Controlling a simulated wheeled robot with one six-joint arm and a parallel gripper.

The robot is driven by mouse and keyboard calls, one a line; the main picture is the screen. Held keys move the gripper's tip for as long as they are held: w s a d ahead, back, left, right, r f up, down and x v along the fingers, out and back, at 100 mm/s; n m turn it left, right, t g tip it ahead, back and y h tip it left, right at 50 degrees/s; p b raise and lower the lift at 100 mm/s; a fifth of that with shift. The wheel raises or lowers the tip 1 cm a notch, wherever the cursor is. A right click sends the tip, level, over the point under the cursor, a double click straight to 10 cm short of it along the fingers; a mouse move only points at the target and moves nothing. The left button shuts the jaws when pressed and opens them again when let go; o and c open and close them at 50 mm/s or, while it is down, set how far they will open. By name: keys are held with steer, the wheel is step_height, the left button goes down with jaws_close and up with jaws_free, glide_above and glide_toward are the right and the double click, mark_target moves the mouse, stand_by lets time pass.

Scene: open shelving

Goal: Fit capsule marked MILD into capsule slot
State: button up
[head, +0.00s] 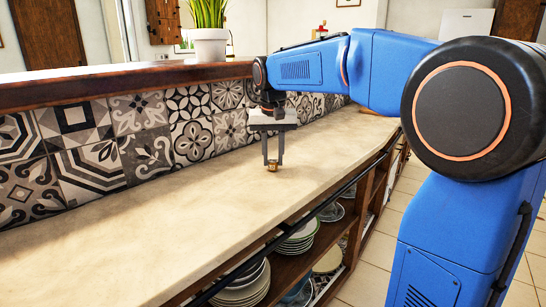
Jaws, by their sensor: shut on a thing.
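My gripper (273,161) points down over the pale countertop, in the middle of the head view. Its two fingers are shut on a small brown-gold capsule (272,168) at the fingertips. The capsule is too small here for any marking to be read. I cannot tell whether it touches the counter or hangs just above it. I see no capsule slot in this view.
The pale countertop (150,230) is clear around the gripper. A patterned tile wall (130,130) with a wooden ledge (120,82) runs behind it. A potted plant (209,45) stands on the ledge. Open shelves below hold stacked plates (245,285).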

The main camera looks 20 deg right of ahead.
steer(key=o, duration=1.1)
steer(key=shift+f, duration=0.1)
step_height(320, 180, up, 12)
steer(key=s, duration=0.1)
steer(key=shift+s+a, duration=0.3)
steer(key=shift+s, duration=0.05)
steer(key=shift+s, duration=0.1)
